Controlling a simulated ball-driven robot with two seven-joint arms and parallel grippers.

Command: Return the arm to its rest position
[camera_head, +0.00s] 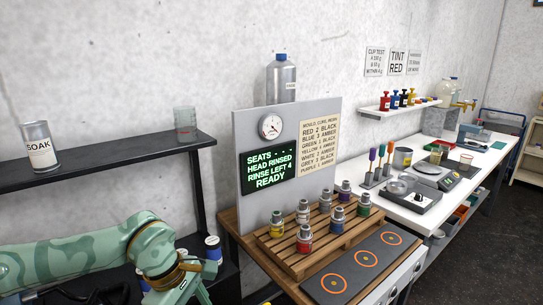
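My pale green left arm (75,255) comes in from the left and bends down at a joint in the lower left. My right arm and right gripper do not show. Nothing held can be seen.
A wooden pallet (290,262) with several coloured canisters stands on the bench, before a grey panel with a green display (268,168). A dark mat (336,281) with orange rings lies in front. A dark shelf (100,157) is above my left arm. A white bench (425,215) extends right.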

